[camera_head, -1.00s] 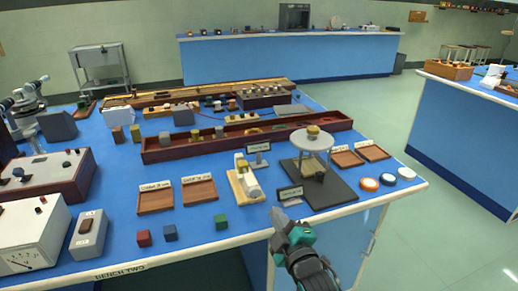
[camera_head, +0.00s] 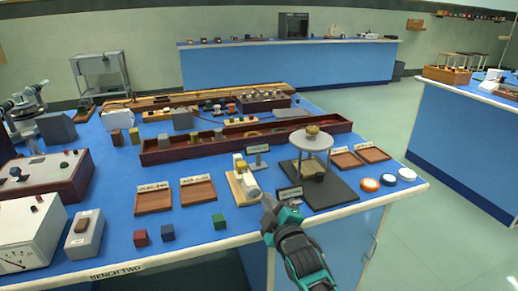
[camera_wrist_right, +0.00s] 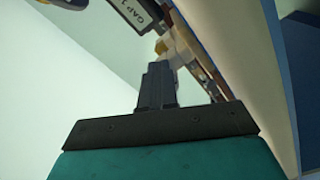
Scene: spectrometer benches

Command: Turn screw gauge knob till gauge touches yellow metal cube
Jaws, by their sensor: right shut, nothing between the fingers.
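The screw gauge stands on a small wooden base (camera_head: 235,193) near the front edge of the blue bench. Its white cylindrical knob (camera_head: 252,191) faces the front. A small yellow block (camera_head: 241,166) sits at the gauge's far end; whether the gauge touches it is too small to tell. My right gripper (camera_head: 268,203) is shut and empty, just right of and in front of the knob, seemingly apart from it. Its closed fingers (camera_wrist_right: 157,86) also show in the right wrist view, with a partly cut-off "GAP" sign (camera_wrist_right: 143,14) beyond them. My left gripper is out of view.
A small dark sign (camera_head: 289,194) and a round-topped stand (camera_head: 311,141) on a dark base are right of the gauge. Wooden trays (camera_head: 198,191) and coloured cubes (camera_head: 168,232) lie left. A long red-brown trough (camera_head: 180,153) runs behind. Bare bench lies left of the gripper.

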